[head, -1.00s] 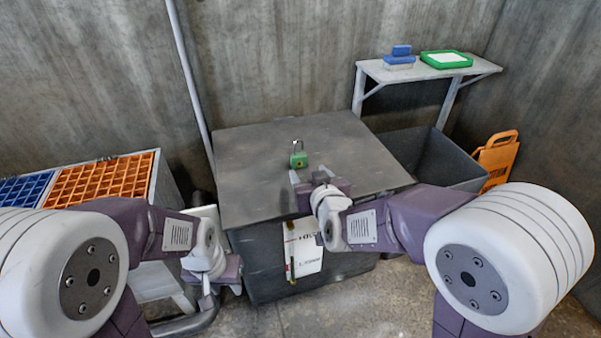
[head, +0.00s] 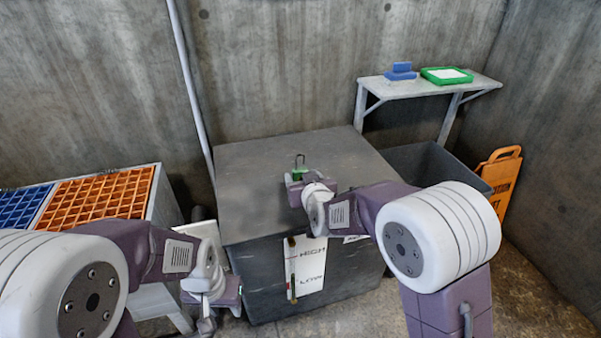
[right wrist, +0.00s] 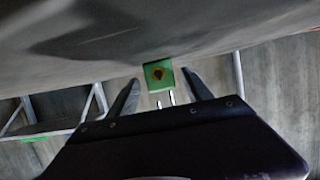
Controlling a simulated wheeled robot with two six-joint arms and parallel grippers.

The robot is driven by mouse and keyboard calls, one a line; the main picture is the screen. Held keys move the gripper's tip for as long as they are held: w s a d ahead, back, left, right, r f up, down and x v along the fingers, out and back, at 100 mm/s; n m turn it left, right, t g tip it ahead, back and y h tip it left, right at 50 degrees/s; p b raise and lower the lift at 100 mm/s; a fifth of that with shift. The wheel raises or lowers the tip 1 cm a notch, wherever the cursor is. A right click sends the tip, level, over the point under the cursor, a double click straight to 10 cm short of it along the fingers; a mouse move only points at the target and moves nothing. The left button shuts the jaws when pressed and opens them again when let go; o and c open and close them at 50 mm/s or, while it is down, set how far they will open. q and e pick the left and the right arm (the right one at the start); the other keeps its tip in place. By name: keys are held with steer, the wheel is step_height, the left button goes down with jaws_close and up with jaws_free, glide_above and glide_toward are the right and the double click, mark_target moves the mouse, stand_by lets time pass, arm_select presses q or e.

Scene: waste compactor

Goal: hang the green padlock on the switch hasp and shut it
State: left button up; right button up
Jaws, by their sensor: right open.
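The green padlock (head: 299,173) stands on the dark grey lid of the large bin, its shackle pointing up. It also shows in the right wrist view (right wrist: 158,74), with a dark round spot on its face and two shackle legs. My right gripper (head: 297,181) is open at the padlock. In the right wrist view its fingers (right wrist: 157,92) lie one on each side of the padlock, with gaps. My left gripper (head: 226,300) hangs low in front of the crates at the left; its jaw state is unclear. I cannot make out the switch hasp.
A white HIGH/LOW panel (head: 309,268) is on the front of the large bin (head: 250,205). Orange crates (head: 100,200) stand at the left. A shelf (head: 400,88) with blue blocks and a green tray is at the back right, above an open grey bin (head: 430,160).

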steer(key=c, duration=1.1)
steer(key=shift+r+p, duration=2.45)
steer(key=shift+r, duration=0.2)
steer(key=shift+f, duration=0.1)
